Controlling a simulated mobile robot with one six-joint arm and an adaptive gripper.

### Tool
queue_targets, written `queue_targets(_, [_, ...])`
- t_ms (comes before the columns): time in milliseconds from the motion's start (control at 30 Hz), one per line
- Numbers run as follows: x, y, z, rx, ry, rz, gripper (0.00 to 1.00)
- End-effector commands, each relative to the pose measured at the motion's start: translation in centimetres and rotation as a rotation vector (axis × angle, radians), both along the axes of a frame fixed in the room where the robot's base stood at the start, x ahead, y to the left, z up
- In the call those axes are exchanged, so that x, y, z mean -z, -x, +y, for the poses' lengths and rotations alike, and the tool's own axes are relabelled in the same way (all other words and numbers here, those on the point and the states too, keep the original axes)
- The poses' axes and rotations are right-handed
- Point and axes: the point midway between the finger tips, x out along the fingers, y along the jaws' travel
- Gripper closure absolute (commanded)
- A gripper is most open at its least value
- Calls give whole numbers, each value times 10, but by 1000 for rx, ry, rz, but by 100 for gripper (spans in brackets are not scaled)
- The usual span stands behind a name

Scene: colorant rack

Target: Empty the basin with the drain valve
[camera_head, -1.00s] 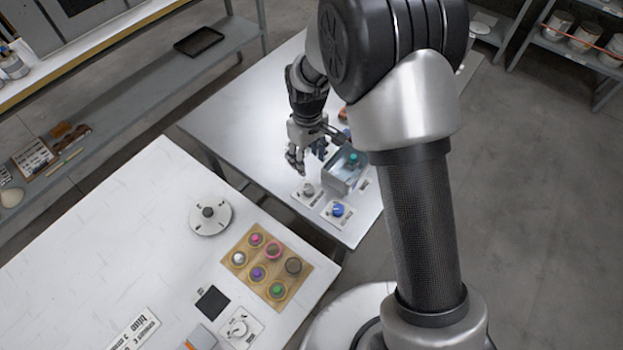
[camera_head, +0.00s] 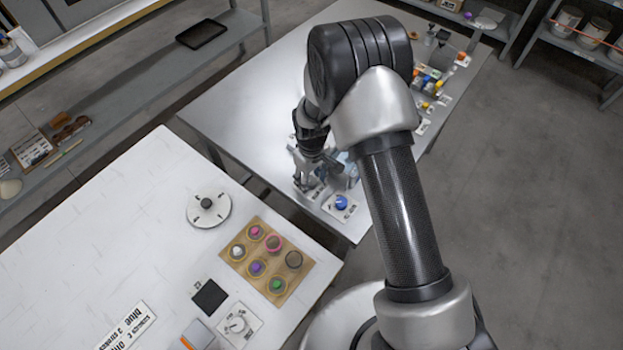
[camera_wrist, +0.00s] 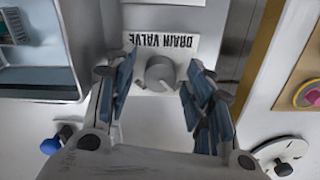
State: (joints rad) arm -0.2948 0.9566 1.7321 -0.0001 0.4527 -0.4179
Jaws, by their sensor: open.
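The drain valve is a round grey knob (camera_wrist: 160,72) on a white plate under a label reading "DRAIN VALVE" in the wrist view. My gripper (camera_wrist: 158,85) is open, with one blue-padded finger on each side of the knob. I cannot tell if the fingers touch it. In the head view my gripper (camera_head: 308,180) hangs low over the same spot and mostly hides the knob. The basin (camera_wrist: 40,82) is a grey-walled box at the left of the wrist view, with bluish contents and a teal part inside. In the head view my arm largely hides it.
A blue knob (camera_head: 341,202) on a white plate stands close to my gripper. The near white table holds a wooden tray (camera_head: 238,268) of small colored pots, a round white disc (camera_head: 220,216) and a black square (camera_head: 210,297). Colored items (camera_head: 428,85) line the metal table's far right edge.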

Motion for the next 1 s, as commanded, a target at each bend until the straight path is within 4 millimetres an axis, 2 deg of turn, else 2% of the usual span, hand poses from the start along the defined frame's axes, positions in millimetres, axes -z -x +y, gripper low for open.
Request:
queue_targets(167, [0, 0, 0, 0, 0, 0, 52])
queue_targets(800, [0, 0, 0, 0, 0, 0, 95])
queue_targets(1000, [0, 0, 0, 9, 0, 0, 96])
